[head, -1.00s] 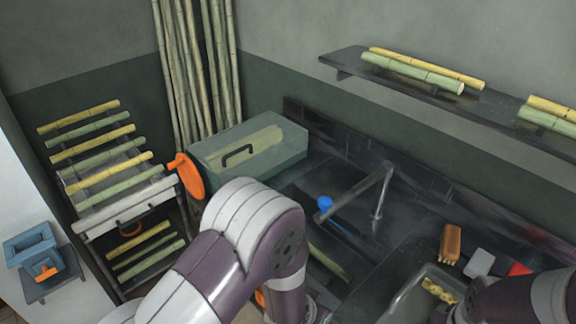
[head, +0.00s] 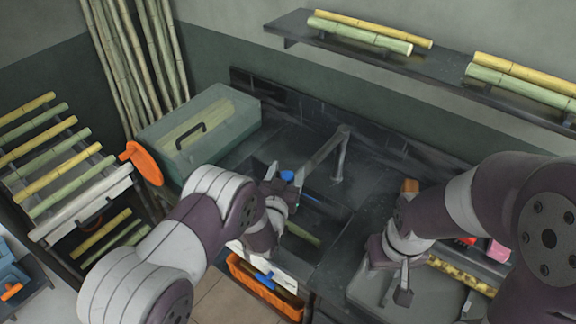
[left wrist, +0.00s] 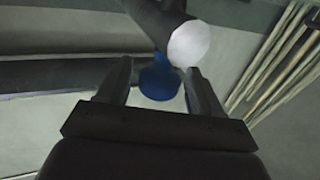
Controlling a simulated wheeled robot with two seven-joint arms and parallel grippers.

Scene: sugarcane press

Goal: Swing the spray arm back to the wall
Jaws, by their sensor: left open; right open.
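The spray arm (head: 320,155) is a dark grey bar on an upright post at the back of the counter. It points toward the front left, away from the back wall, and has a blue nozzle (head: 287,176) at its free end. My left gripper (head: 281,188) is at that free end. In the left wrist view the open fingers (left wrist: 158,85) stand on either side of the blue nozzle (left wrist: 158,80), below the bar's white round end (left wrist: 188,43). I cannot tell whether they touch it.
A grey-green box with a black handle (head: 205,125) stands left on the counter. A cane rack (head: 60,160) is further left, and an orange crate (head: 262,292) is below the front. A wall shelf (head: 440,68) holds canes. The dark back wall strip (head: 290,105) is behind the spray arm.

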